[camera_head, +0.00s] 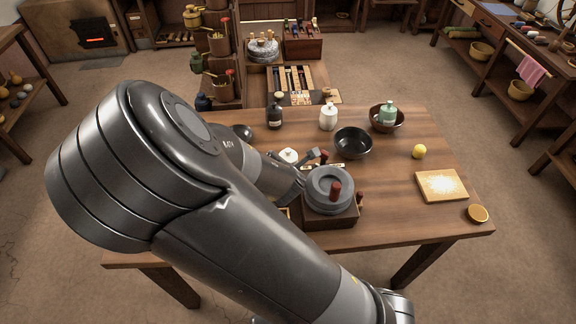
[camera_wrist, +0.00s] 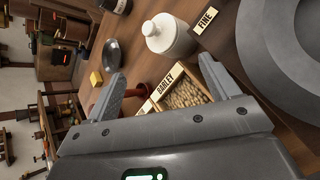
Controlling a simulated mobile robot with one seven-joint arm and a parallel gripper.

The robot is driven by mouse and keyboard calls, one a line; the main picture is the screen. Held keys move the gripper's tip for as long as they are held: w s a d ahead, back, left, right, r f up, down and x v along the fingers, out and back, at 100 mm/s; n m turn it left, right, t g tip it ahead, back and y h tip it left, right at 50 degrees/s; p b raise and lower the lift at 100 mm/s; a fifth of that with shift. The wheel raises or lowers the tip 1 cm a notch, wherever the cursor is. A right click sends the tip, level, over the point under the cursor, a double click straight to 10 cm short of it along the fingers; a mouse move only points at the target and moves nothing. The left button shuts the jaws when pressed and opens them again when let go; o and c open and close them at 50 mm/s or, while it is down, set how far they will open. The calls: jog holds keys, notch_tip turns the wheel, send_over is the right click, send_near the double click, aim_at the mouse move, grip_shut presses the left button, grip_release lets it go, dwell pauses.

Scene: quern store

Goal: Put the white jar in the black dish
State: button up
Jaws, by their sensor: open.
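A squat white lidded jar (camera_head: 288,156) stands on the table just beyond my forearm; it appears to be the white jar with a round knob in the wrist view (camera_wrist: 170,38). A second, taller white jar (camera_head: 328,117) with a brownish top stands farther back. A black round bowl (camera_head: 352,142) lies right of it, empty. A smaller dark dish (camera_head: 242,131), partly hidden by my arm, seems to show in the wrist view (camera_wrist: 112,53). My gripper (camera_wrist: 164,78) is open and empty, the squat jar ahead of its fingers, apart from them.
A grey stone quern (camera_head: 330,190) with a red handle stands close to my gripper. A BARLEY grain box (camera_wrist: 186,92) lies near the fingers. A black bottle (camera_head: 275,117), a brown bowl (camera_head: 401,124) holding a teal jar, a yellow ball (camera_head: 419,152) and a board (camera_head: 441,186) are also there.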

notch_tip(320, 180, up, 5)
jog(key=w+n+t+h, duration=0.2)
jog(key=n+t, duration=0.1)
jog(key=n, duration=0.4)
send_near(288, 156)
jog(key=a+x, duration=0.1)
jog(key=x, duration=0.2)
jog(key=shift+d+x, duration=0.2)
jog(key=shift+x, duration=1.85)
jog(key=shift+d+x, duration=0.25)
jog(key=shift+x, duration=1.8)
jog(key=shift+s, duration=0.15)
jog(key=shift+c, duration=0.3)
grip_shut()
